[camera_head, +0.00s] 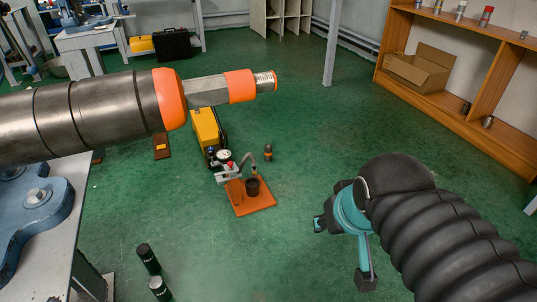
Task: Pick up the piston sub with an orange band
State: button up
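A small dark cylinder (268,152) stands upright on the green floor near the middle of the view. It seems to have an orange band and may be the piston sub, but it is too small to be sure. My gripper (342,253) is in the right half of the view, at the end of my black-sleeved arm. Its two dark fingertips look spread apart with nothing between them. It is apart from the small cylinder, which lies up and to the left of it in the picture.
A large pipe with orange bands (95,115) spans the upper left. A pump on an orange plate (262,203) stands mid-floor, with a yellow case (206,128) behind it. A wooden shelf (495,95) is at right. Green floor between is clear.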

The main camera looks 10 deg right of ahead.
aim_at(267, 150)
jog(key=k, duration=0.55)
jog(key=z, duration=0.7)
jog(key=i, duration=2.3)
jog(key=u, duration=1.4)
jog(key=i, duration=0.85)
jog(key=u, duration=0.85)
